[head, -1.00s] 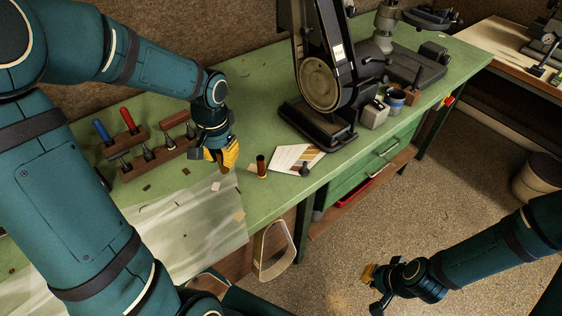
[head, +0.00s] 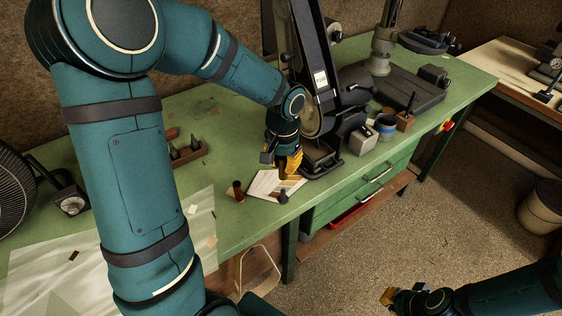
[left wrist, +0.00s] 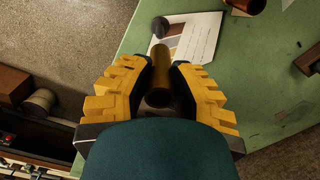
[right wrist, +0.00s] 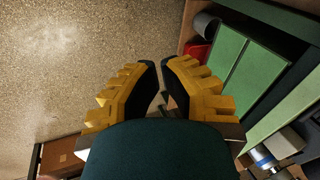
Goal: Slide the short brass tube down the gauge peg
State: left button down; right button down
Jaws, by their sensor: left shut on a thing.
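My left gripper (head: 287,162) is shut on the short brass tube (left wrist: 161,72), which sits between its yellow-padded fingers; the tube's open near end shows in the left wrist view. The dark gauge peg (head: 283,196) stands on the green bench by the front edge of a striped card. The peg also shows in the left wrist view (left wrist: 160,27), just beyond the tube's far end. In the head view the gripper is above and behind the peg, with the tube apart from it. My right gripper (right wrist: 160,65) is over the floor, its fingertips close together with nothing clearly held.
A brown cylinder with a brass-coloured foot (head: 238,190) stands left of the striped card (head: 265,183). A black belt machine (head: 318,120) stands close behind my left gripper. A grey block (head: 363,140) and blue-banded jar (head: 385,127) are to the right. The bench's front edge is near the peg.

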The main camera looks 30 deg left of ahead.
aim_at(283, 174)
pick_arm(q)
jog(key=shift+f, duration=0.1)
jog(key=shift+f+b, duration=1.8)
jog(key=shift+f, duration=0.3)
jog(key=shift+f+b, duration=2.2)
jog(key=shift+f, duration=0.55)
jog(key=c, duration=0.9)
grip_release()
jog(key=shift+o, duration=0.2)
notch_tip(283, 174, up, 12)
